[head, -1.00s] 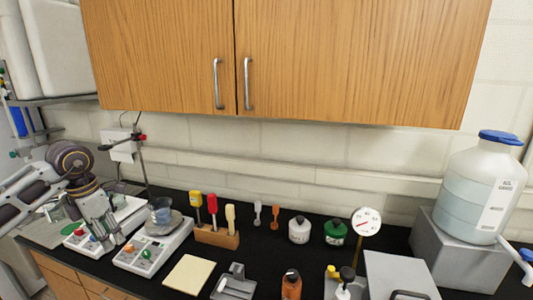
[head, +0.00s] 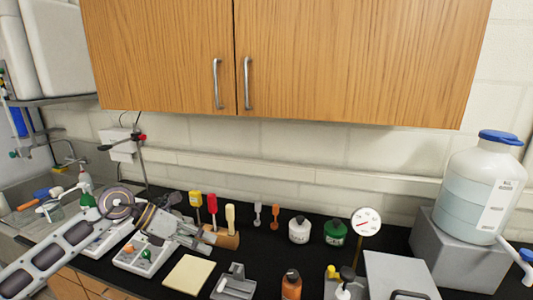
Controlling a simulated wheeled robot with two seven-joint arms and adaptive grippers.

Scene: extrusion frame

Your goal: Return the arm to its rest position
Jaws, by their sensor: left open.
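My left arm comes in from the left edge, low over the bench. Its gripper (head: 205,238) is open and points right, with no object visible between its fingers. The fingertips show in front of the left part of the wooden block (head: 228,241); I cannot tell whether they touch it. The wrist and gripper cover much of the white hotplate units (head: 146,260). The blue beaker is hidden behind the arm. My right gripper is out of the picture.
Yellow, red and cream-handled tools (head: 212,203) stand in the block. A yellow pad (head: 188,274) and a grey holder (head: 234,283) lie in front. A clamp stand (head: 140,160) rises behind the arm. A large bottle (head: 472,190) stands far right. Wooden cabinets (head: 300,60) hang above.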

